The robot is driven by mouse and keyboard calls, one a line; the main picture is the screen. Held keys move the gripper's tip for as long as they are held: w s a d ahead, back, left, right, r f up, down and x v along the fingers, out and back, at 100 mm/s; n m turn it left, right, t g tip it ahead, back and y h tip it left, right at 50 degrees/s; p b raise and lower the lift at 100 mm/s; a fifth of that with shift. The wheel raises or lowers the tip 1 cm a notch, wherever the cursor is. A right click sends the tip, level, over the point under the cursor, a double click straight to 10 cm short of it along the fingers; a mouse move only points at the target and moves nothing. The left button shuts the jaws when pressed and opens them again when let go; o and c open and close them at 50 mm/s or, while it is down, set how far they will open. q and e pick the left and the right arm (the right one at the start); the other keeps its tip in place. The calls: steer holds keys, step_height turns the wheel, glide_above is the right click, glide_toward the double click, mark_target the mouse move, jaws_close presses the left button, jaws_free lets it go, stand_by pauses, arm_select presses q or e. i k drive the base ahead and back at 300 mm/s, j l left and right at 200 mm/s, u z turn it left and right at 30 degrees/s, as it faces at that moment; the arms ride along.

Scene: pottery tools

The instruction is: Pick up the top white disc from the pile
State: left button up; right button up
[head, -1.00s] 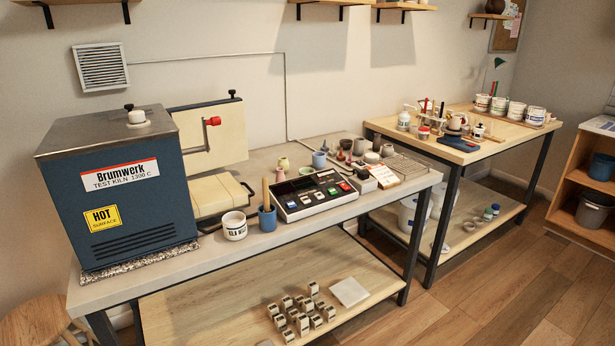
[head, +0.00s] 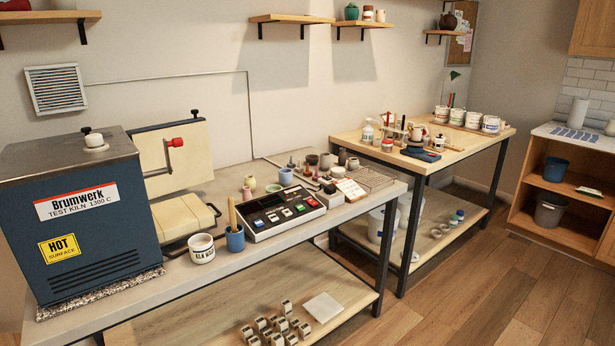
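I cannot make out a pile of white discs for certain. A small pale round piece (head: 338,171) sits among the small pots at the back right of the near bench; it is too small to tell whether it is a stack. Neither of my grippers is in view.
The near bench (head: 190,278) carries a blue kiln (head: 95,215), a white tub (head: 202,249), a blue cup (head: 235,239) and a control box (head: 283,212). A white square slab (head: 323,307) lies below. Wooden floor (head: 470,290) is clear at right.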

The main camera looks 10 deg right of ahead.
mark_target(337, 171)
steer(key=i+l+z, duration=0.1)
steer(key=z, duration=0.95)
steer(key=i+z, duration=0.15)
steer(key=i, duration=0.4)
steer(key=i+z, duration=0.2)
steer(key=i, duration=0.3)
steer(key=i+z, duration=0.15)
steer(key=i, duration=0.4)
steer(key=i+j+z, duration=0.15)
steer(key=i, duration=0.35)
steer(key=i+j+z, duration=0.1)
steer(key=i+z, duration=0.2)
steer(key=i, duration=2.05)
steer(key=i+u, duration=0.2)
steer(key=u, duration=0.2)
steer(key=i+l+u, duration=0.1)
steer(key=u, duration=0.3)
steer(key=i+l+u, duration=0.15)
steer(key=u, duration=0.25)
steer(key=i+l+u, duration=0.25)
steer(key=u, duration=2.7)
